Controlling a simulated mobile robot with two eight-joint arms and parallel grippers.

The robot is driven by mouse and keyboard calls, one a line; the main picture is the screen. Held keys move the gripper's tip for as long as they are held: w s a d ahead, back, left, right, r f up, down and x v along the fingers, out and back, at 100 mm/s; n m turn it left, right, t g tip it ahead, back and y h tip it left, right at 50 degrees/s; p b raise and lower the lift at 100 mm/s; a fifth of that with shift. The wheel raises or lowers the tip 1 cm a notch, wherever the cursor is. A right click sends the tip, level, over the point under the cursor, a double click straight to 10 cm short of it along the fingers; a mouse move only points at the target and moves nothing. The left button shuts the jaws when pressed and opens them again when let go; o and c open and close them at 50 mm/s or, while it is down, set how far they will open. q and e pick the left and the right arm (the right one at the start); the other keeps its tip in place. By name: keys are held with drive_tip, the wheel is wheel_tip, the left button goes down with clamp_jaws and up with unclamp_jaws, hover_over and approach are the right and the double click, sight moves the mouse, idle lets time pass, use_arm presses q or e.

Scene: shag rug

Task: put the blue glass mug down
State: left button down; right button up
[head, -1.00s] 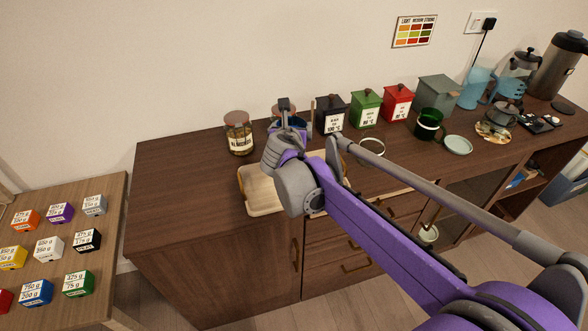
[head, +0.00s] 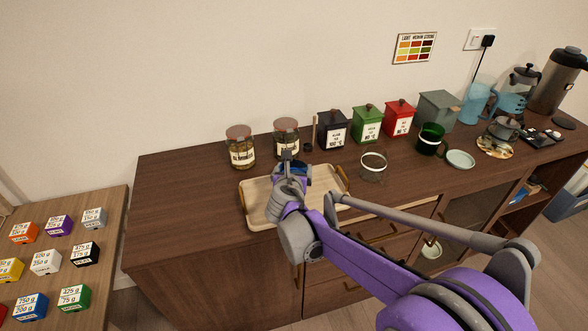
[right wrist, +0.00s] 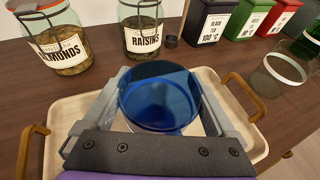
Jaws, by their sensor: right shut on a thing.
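The blue glass mug (right wrist: 160,97) is between the fingers of my right gripper (right wrist: 155,100) in the right wrist view. The gripper is shut on it. In the head view the mug is mostly hidden behind my right gripper (head: 290,168), with a little blue showing. Mug and gripper are over the wooden tray (head: 258,210), which has a handle at each end. The tray also shows beneath the mug in the right wrist view (right wrist: 32,158). I cannot tell whether the mug's base touches the tray. My left gripper is not in view.
Jars of almonds (head: 241,150) and raisins (head: 286,140) stand behind the tray. A clear glass (head: 373,168) stands to its right, and a dark green mug (head: 430,140) farther right. Black (head: 332,132), green (head: 367,125) and red (head: 399,120) canisters line the back. The cabinet top's left end is bare.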

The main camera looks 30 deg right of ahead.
drive_tip(key=shift+f, duration=0.15)
drive_tip(key=o, duration=1.3)
